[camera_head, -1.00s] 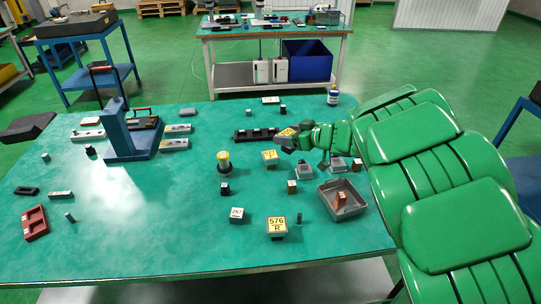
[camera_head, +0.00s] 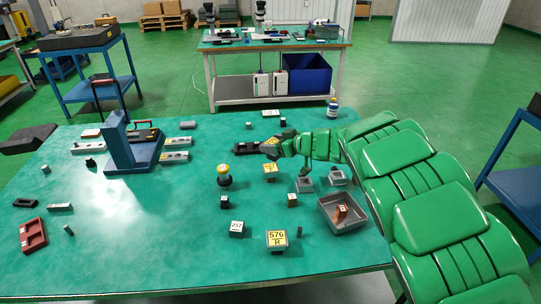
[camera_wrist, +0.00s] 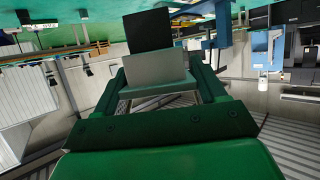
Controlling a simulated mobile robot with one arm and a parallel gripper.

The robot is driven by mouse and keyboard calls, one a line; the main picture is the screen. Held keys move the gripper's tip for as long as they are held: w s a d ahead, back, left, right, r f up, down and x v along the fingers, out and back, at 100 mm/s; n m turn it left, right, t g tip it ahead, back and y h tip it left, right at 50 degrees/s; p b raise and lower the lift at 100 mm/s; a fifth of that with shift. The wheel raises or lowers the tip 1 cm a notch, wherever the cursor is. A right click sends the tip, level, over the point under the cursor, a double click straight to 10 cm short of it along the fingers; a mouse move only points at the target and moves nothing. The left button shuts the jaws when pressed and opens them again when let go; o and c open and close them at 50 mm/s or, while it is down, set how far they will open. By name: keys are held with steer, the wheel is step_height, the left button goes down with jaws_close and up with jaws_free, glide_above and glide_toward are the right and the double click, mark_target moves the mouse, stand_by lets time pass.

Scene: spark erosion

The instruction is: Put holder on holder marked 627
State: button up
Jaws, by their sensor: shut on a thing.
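My gripper (camera_head: 276,148) is shut on a small holder with a yellow top label (camera_head: 271,141), held over the back middle of the table. In the wrist view the held thing shows as a grey block with a dark part (camera_wrist: 155,68) between my green fingers (camera_wrist: 160,95). A yellow-labelled holder (camera_head: 270,171) stands on the table just in front of my gripper. Its number is too small to read surely; it may be the 627 one. Another yellow-labelled holder, marked 576 R (camera_head: 277,240), stands near the front edge.
A yellow-topped round piece (camera_head: 223,172), a block marked 257 (camera_head: 237,229) and a grey tray (camera_head: 325,217) stand nearby. A blue stand (camera_head: 119,145) is at the left.

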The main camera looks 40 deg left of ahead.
steer(key=w+a+f, duration=0.4)
steer(key=f, duration=0.2)
steer(key=shift+w+a, duration=0.15)
steer(key=shift+a, duration=0.2)
steer(key=shift+f, duration=0.15)
steer(key=shift+w+a+f, duration=0.15)
steer(key=shift+f, duration=0.05)
steer(key=shift+w+f, duration=0.15)
steer(key=shift+f, duration=1.5)
steer(key=shift+f, duration=0.1)
steer(key=o, duration=1.3)
